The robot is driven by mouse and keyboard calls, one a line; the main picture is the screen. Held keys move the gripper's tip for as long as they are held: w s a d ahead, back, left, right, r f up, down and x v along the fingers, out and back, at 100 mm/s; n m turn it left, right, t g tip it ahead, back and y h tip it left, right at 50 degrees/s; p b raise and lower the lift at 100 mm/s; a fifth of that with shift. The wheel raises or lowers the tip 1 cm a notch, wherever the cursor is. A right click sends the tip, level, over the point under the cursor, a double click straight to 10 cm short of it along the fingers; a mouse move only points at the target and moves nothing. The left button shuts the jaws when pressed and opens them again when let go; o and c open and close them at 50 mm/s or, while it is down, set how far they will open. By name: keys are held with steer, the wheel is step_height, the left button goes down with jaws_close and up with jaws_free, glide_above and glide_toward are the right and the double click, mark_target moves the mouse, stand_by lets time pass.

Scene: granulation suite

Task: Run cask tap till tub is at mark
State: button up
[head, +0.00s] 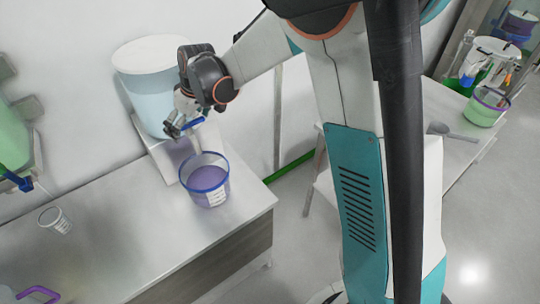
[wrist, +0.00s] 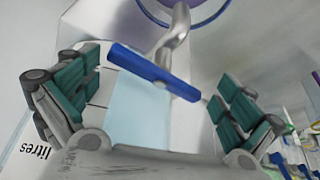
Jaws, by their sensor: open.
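The cask (head: 148,88), pale blue and white-lidded, sits on a white stand on the steel bench. Its tap has a blue lever (head: 192,124), which also shows in the wrist view (wrist: 150,70) beside a bent metal spout (wrist: 177,35). The clear tub (head: 209,184) with a blue rim stands on the bench below the tap and holds purple liquid; a white label with marks is on its front. Its rim shows at the top of the wrist view (wrist: 212,18). My gripper (head: 181,120) is open, its green-padded fingers (wrist: 158,82) on either side of the lever. I cannot tell whether liquid is flowing.
A small clear beaker (head: 55,220) stands on the bench at the left, near another blue tap (head: 17,181) and a green container. A purple handle (head: 38,294) shows at the lower left. The bench front is clear. A side table at the right holds a green-filled tub (head: 485,107) and a scoop (head: 452,132).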

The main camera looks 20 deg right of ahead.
steer(key=shift+a+f, duration=0.15)
steer(key=shift+f, duration=0.15)
steer(key=m+h+p, duration=0.1)
steer(key=m, duration=0.2)
steer(key=shift+r+t, duration=0.1)
steer(key=shift+t, duration=0.2)
steer(key=shift+m+h, duration=0.4)
steer(key=shift+m, duration=0.5)
steer(key=p+v, duration=0.9)
steer(key=v, duration=0.5)
steer(key=s+d+f+m+t+b, duration=0.1)
steer(key=s+d+f+b, duration=0.3)
steer(key=s+d+b, duration=0.4)
steer(key=s+d+f+m+t+b, duration=0.1)
steer(key=s+d+f+b, duration=0.3)
steer(key=s+d+b, duration=0.3)
steer(key=s+b, duration=0.3)
steer(key=s, duration=0.1)
steer(key=shift+s+d+f+m+h+b, duration=0.3)
steer(key=shift+d+f+h+b, duration=0.05)
steer(key=shift+d+f+h, duration=0.05)
